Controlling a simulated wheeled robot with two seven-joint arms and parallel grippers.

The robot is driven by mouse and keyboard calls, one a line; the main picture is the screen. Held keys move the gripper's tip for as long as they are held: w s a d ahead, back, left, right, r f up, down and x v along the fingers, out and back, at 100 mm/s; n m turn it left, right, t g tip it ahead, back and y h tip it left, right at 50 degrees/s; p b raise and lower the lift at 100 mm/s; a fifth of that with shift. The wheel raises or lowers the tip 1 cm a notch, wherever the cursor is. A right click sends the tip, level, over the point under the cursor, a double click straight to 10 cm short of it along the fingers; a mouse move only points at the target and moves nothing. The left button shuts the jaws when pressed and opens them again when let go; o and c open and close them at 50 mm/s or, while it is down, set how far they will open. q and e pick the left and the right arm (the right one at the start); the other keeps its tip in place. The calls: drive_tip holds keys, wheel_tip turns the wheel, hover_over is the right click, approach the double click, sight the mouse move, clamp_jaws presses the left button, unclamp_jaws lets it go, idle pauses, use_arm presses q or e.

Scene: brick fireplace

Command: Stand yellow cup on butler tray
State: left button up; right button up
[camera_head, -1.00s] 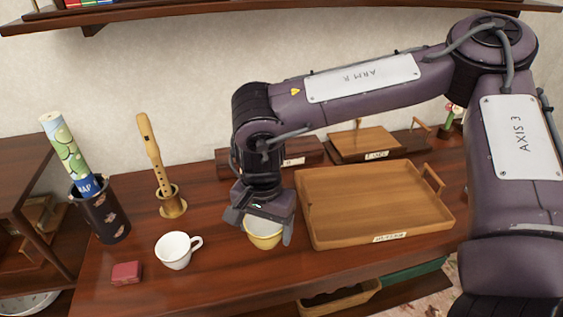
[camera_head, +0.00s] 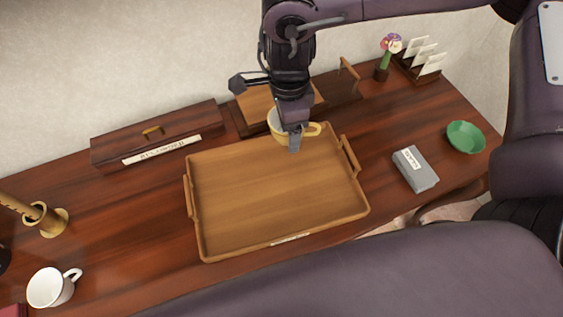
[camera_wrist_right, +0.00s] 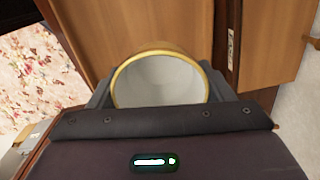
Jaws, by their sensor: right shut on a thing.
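The yellow cup (camera_head: 279,124), pale inside, is at the far right part of the wooden butler tray (camera_head: 230,239) in the head view. My right gripper (camera_head: 292,132) is shut on the cup from above, with one finger in front of it. The cup's round rim (camera_wrist_right: 160,79) faces the camera between the fingers in the right wrist view. I cannot tell whether its base touches the tray. The tray has a handle on each short side and is otherwise empty. My left gripper is not in view.
A lidded wooden box (camera_head: 150,140) stands behind the tray, with another wooden piece (camera_head: 250,112) beside it. A white cup (camera_head: 51,288) and recorder stand (camera_head: 47,220) are at left. A grey box (camera_head: 415,168) and green bowl (camera_head: 466,137) are at right.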

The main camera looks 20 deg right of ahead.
drive_tip(key=a+r+m+p, duration=0.4)
drive_tip(key=r+m+p, duration=0.15)
drive_tip(key=m, duration=0.75)
hover_over(270, 177)
wheel_tip(270, 177, down, 16)
drive_tip(key=shift+r+b, duration=0.2)
drive_tip(key=shift+b, duration=0.2)
drive_tip(key=shift+f, duration=0.45)
wheel_tip(270, 177, down, 3)
drive_tip(key=shift+f, duration=0.25)
drive_tip(key=o, duration=1.1)
drive_tip(key=shift+c, duration=0.2)
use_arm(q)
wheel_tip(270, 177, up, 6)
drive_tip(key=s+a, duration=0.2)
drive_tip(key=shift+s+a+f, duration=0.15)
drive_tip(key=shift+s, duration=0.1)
